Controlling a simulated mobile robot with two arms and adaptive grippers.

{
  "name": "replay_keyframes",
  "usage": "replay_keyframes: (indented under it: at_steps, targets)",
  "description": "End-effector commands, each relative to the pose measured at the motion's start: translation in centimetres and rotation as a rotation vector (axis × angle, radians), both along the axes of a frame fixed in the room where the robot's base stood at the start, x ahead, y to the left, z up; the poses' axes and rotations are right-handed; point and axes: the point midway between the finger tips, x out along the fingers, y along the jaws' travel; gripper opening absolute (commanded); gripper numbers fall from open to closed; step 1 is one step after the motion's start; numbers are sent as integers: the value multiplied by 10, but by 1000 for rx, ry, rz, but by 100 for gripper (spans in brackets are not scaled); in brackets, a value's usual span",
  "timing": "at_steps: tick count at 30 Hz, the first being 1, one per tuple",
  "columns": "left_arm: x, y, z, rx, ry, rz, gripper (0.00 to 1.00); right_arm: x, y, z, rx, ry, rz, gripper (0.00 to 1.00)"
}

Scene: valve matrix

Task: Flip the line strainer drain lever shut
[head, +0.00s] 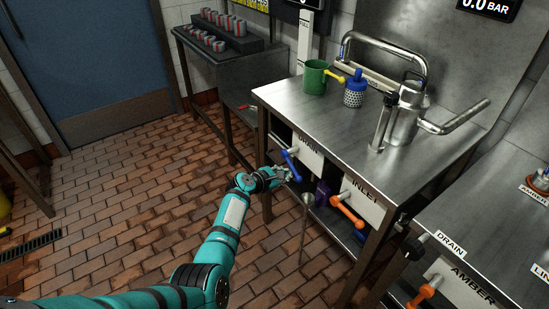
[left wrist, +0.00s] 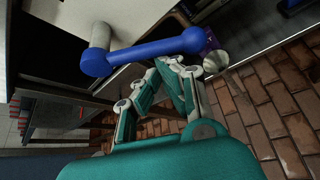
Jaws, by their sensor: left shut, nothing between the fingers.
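The blue drain lever (head: 291,165) sits on a white panel lettered DRAIN (head: 307,147) under the front edge of the steel table. It slants down to the right in the head view. In the left wrist view the blue lever (left wrist: 145,50) spans the upper middle, running from its grey pivot stub to a rounded tip. My left gripper (head: 284,174) is shut and empty, close beside the lever.
An orange lever (head: 347,211) sits at the INLET panel (head: 360,196) to the right. A funnel on a thin stem (head: 307,200) stands near the gripper.

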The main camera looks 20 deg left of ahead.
Motion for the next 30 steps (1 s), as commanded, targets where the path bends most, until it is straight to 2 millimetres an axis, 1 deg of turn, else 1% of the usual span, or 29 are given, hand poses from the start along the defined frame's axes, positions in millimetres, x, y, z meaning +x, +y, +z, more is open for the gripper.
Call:
replay_keyframes:
  at_steps: [1, 6, 12, 18, 30]
  targets:
    - [0, -2, 5, -10, 7, -1, 0, 1, 0, 7, 0, 0, 0, 40]
    - [-3, -6, 15, -110, 85, 0, 0, 1, 0, 33, 0, 0, 0, 40]
    - [-7, -10, 20, -239, 185, 1, 0, 1, 0, 50, 0, 0, -1, 40]
    - [-10, -13, 24, -311, 241, 0, 0, 1, 0, 60, 0, 0, -1, 40]
    - [-11, -16, 28, -313, 243, -1, 0, 1, 0, 67, 0, 0, -1, 40]
